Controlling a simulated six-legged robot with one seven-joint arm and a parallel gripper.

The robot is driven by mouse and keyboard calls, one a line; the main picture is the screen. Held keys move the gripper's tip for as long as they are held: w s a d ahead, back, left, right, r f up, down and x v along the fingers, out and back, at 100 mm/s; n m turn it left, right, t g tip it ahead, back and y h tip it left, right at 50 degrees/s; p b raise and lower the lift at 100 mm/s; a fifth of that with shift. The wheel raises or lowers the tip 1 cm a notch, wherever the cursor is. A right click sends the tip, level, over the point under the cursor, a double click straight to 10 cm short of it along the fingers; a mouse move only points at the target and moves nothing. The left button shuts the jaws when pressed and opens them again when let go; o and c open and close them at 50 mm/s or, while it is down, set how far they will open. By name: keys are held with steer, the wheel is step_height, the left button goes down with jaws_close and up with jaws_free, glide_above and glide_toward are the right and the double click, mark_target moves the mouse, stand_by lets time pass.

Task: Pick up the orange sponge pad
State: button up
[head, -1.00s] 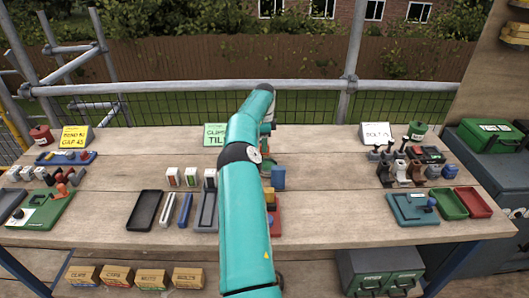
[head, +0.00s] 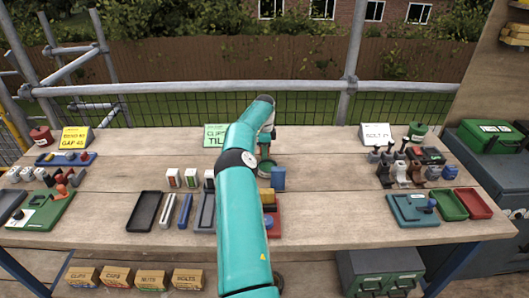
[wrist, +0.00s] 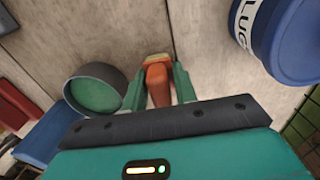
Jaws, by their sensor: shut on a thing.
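The orange sponge pad (wrist: 157,88) shows in the wrist view as an orange body with a pale tan far end. My gripper (wrist: 158,82) is shut on it, with one green finger on each side. The pad cannot be made out clearly there. Whether the pad touches the wooden surface is not clear.
A dark-rimmed round pot with a green inside (wrist: 96,90) stands close left of my gripper in the wrist view. A blue round tub with lettering (wrist: 285,38) is at the upper right.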

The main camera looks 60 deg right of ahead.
steer(key=shift+r, duration=0.1)
steer(key=shift+r, duration=0.95)
steer(key=s+a+r, duration=0.3)
steer(key=a+r, duration=0.8)
steer(key=a, duration=0.2)
steer(key=shift+s+a, duration=0.25)
steer(key=shift+s, duration=0.15)
